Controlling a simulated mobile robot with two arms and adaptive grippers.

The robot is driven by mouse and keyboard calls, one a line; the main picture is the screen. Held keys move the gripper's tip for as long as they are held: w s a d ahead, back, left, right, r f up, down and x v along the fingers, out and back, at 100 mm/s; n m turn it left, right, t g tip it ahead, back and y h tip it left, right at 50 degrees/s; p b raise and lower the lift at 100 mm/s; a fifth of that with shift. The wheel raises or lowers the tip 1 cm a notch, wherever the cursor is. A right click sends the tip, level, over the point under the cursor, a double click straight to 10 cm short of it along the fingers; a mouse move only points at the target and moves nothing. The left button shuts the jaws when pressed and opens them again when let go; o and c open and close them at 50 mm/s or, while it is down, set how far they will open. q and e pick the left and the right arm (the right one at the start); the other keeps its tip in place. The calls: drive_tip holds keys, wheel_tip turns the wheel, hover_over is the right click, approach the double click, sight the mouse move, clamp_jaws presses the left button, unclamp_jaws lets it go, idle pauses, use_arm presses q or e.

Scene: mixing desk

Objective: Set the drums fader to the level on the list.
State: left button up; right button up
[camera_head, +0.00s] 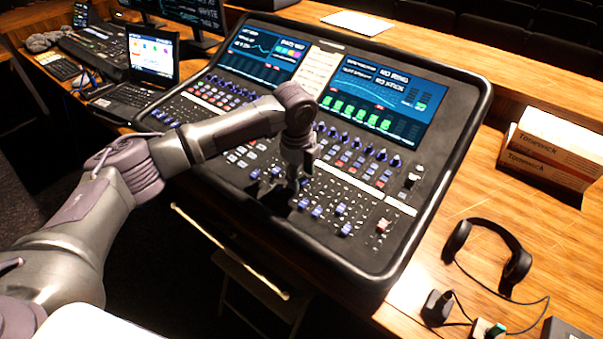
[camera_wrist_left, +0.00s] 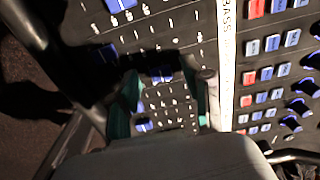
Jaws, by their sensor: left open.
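The black mixing desk (camera_head: 262,181) stands at an angle in the middle of the head view, with rows of blue-capped faders (camera_head: 316,212) near its front edge. My left gripper (camera_head: 280,197) hangs over the front part of the fader area, pointing down. In the left wrist view, its two teal-lined fingers (camera_wrist_left: 162,100) are apart, with a blue fader cap (camera_wrist_left: 161,74) showing between them; contact cannot be told. A white label strip (camera_wrist_left: 228,60) reads "BASS". I cannot read a drums label. A pale sheet with lines (camera_head: 318,72) lies between the screens; its text is too small.
An open laptop (camera_head: 150,60) stands left of the desk. Headphones (camera_head: 488,250) and small plugs (camera_head: 438,306) lie at the right. Boxes (camera_head: 551,148) stand at the right back. A white sheet (camera_head: 356,23) lies on the ledge behind.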

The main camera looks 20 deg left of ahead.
use_arm(q)
drive_tip(key=shift+f, duration=0.25)
clamp_jaws()
drive_tip(key=shift+w+d+r+p, duration=0.1)
drive_tip(key=shift+w+r+p, duration=0.1)
drive_tip(key=shift+p, duration=0.8)
drive_tip(key=shift+w+f, duration=0.1)
drive_tip(key=shift+f, duration=0.05)
unclamp_jaws()
